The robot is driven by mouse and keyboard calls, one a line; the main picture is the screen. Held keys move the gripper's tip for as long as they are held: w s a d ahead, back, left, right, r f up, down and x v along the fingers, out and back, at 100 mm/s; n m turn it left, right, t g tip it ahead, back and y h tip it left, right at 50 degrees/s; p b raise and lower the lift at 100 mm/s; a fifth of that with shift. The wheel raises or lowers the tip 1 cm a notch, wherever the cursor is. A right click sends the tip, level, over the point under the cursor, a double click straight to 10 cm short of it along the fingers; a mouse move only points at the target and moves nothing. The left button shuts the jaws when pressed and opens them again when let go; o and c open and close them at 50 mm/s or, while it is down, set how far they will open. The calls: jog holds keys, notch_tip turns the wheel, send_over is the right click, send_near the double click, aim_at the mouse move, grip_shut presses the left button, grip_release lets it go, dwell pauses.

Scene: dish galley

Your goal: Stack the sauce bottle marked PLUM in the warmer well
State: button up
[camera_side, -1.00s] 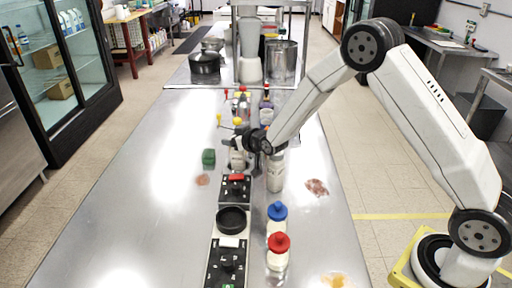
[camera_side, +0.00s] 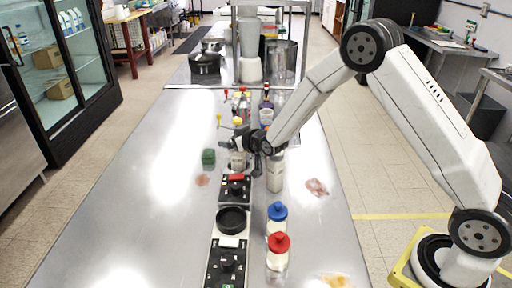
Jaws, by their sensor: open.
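An empty round black well (camera_side: 232,219) is nearer the camera. A pale bottle (camera_side: 275,177) stands just right of my gripper, its top hidden by the arm. A bottle with a purplish body (camera_side: 266,103) stands farther back. No PLUM marking is legible at this size.
A blue-capped bottle (camera_side: 277,220) and a red-capped bottle (camera_side: 278,256) stand right of the warmer. A small green block (camera_side: 208,158) lies to the left. More bottles crowd behind my gripper. The left of the counter (camera_side: 120,215) is clear.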

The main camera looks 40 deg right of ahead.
jog(key=v, duration=1.2)
jog(key=shift+r, duration=0.15)
dwell(0.6)
jog(key=s+f+g, duration=0.2)
jog(key=s+g, duration=0.9)
jog(key=s, duration=1)
jog(key=shift+s+f, duration=0.25)
jog(key=shift+f, duration=0.05)
